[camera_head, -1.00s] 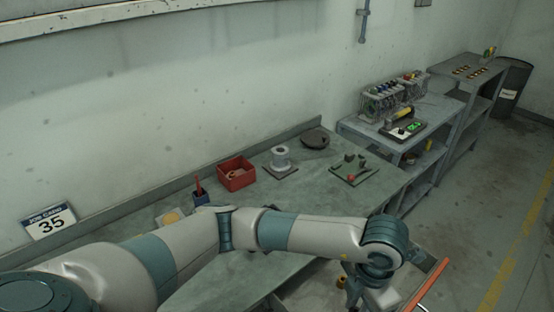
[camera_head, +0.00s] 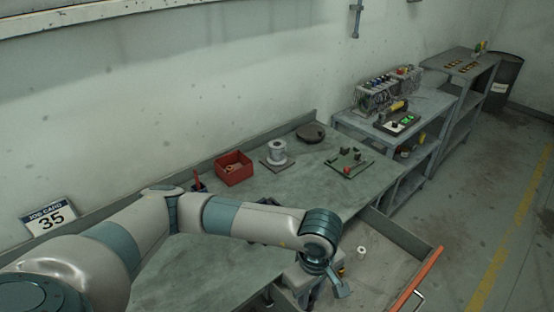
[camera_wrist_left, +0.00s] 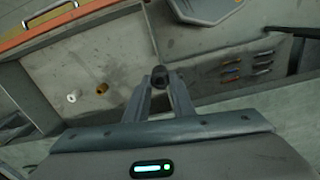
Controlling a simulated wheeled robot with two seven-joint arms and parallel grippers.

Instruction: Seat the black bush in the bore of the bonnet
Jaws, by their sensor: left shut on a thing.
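My left gripper (camera_wrist_left: 160,82) is shut on the black bush (camera_wrist_left: 159,73), which sits between the fingertips in the left wrist view. The bonnet appears to be the grey flanged cylinder (camera_head: 277,152) standing upright on a square plate at the back of the bench, well beyond the gripper. My right gripper is in neither view.
The open drawer (camera_head: 408,255) with an orange front holds a white bush (camera_head: 362,250) and a brass bush (camera_wrist_left: 102,89). A red bin (camera_head: 234,169) stands left of the bonnet, a dark round part (camera_head: 311,132) behind it. A fixture plate (camera_head: 349,163) lies to the right.

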